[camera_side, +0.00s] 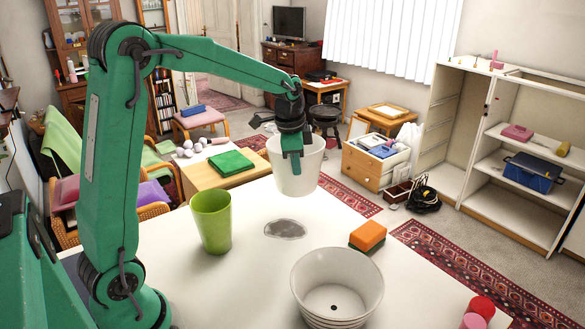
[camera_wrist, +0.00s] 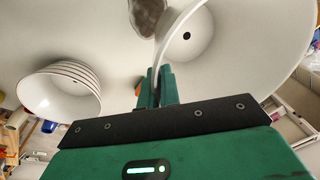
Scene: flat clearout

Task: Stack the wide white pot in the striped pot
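The wide white pot (camera_side: 308,172) is upright at the far side of the white table in the side view. My gripper (camera_side: 291,172) points down at it and is shut on its near-left wall. In the wrist view the pot (camera_wrist: 245,50) fills the upper right, and its rim passes between my fingers (camera_wrist: 158,88). Whether its base touches the table is unclear. The striped pot (camera_side: 337,285) stands upright and empty at the table's front. In the wrist view the striped pot (camera_wrist: 60,92) is at left, apart from my gripper, with dark bands around its lower wall.
A green cup (camera_side: 211,222) stands left of the pots. A flat grey piece (camera_side: 285,229) lies mid-table. An orange and green block (camera_side: 367,236) lies just behind the striped pot. Pink and red round things (camera_side: 478,312) are at the front right. Bare table (camera_side: 255,275) lies left of the striped pot.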

